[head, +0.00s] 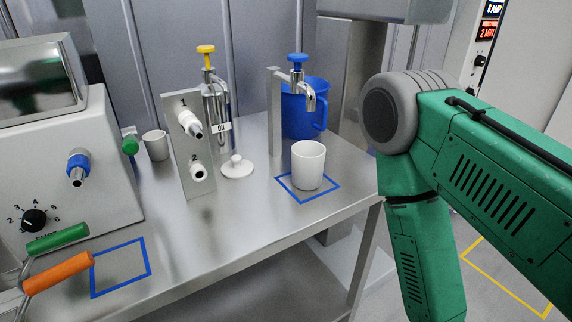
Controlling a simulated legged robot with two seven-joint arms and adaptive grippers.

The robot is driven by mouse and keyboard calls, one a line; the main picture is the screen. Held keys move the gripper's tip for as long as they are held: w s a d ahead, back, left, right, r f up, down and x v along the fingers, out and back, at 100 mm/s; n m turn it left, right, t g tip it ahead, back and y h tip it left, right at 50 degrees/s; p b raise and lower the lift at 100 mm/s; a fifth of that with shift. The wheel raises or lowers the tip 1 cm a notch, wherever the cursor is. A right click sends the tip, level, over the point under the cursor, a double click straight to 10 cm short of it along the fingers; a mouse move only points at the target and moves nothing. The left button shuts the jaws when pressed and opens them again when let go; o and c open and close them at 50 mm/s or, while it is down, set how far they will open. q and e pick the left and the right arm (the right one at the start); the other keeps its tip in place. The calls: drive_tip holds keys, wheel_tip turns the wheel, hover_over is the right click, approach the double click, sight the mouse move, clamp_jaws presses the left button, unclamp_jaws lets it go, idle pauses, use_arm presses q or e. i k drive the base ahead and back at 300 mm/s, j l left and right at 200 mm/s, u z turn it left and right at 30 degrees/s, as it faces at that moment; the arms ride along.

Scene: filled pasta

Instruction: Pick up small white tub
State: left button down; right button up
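A white, open-topped tub (308,165) stands upright inside a blue square outline on the steel table, below the blue-topped tap. A smaller white cup-like tub (155,145) stands farther back at the left, next to the machine. I cannot tell for certain which of the two is the tub named in the task. A round white lid with a knob (237,167) lies on the table between them. My green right arm comes in from the right and bends down past the table's right end; its gripper is outside the view. My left gripper is not in view.
A panel with nozzles 1 and 2 (183,143), a yellow-topped dispenser (213,90), the blue-topped tap (297,84) and a blue jug (300,115) stand around the tubs. Orange (58,273) and green (57,240) handles are at lower left. The table's front middle is clear.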

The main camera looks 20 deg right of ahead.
sight(308, 166)
drive_tip(key=z, duration=0.65)
drive_tip(key=l+u, duration=0.15)
drive_tip(key=l, duration=0.15)
drive_tip(key=i+l, duration=0.15)
drive_tip(key=l, duration=0.25)
drive_tip(key=i+l, duration=0.15)
drive_tip(key=l, duration=0.2)
drive_tip(key=i+l, duration=0.15)
drive_tip(key=l, duration=0.25)
drive_tip(key=i+l, duration=0.15)
drive_tip(key=l, duration=0.2)
drive_tip(key=z, duration=0.05)
